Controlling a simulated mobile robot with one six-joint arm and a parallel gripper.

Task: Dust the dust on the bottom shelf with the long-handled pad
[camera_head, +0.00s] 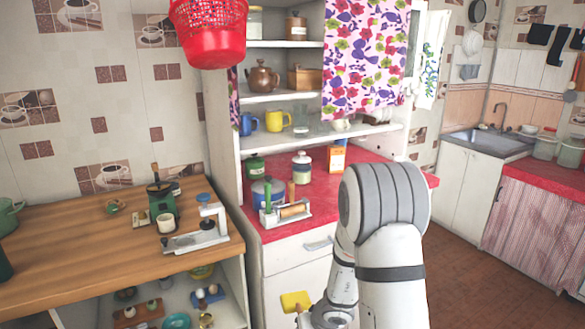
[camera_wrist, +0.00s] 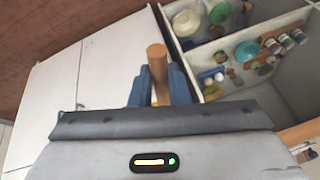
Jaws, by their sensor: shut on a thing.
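My gripper (camera_wrist: 158,88) is shut on the wooden handle (camera_wrist: 157,62) of the long-handled pad, with a blue finger on each side. The handle's round end points up in the wrist view. The pad's yellow head (camera_head: 296,301) shows in the head view, left of my arm and in front of the white cabinet, apart from the shelves. The open shelving (camera_head: 232,270) under the wooden counter is left of the pad. It also shows at right in the wrist view (camera_wrist: 226,42). I cannot make out dust on it; the lowest part is cut off in the head view.
Several small things, including a teal bowl (camera_head: 177,321) and a blue-topped rack (camera_head: 207,296), stand on the shelving. The wooden counter (camera_head: 95,258) overhangs it. White cabinet drawers (camera_head: 290,258) stand beside it. Brown floor (camera_head: 480,270) is clear at right.

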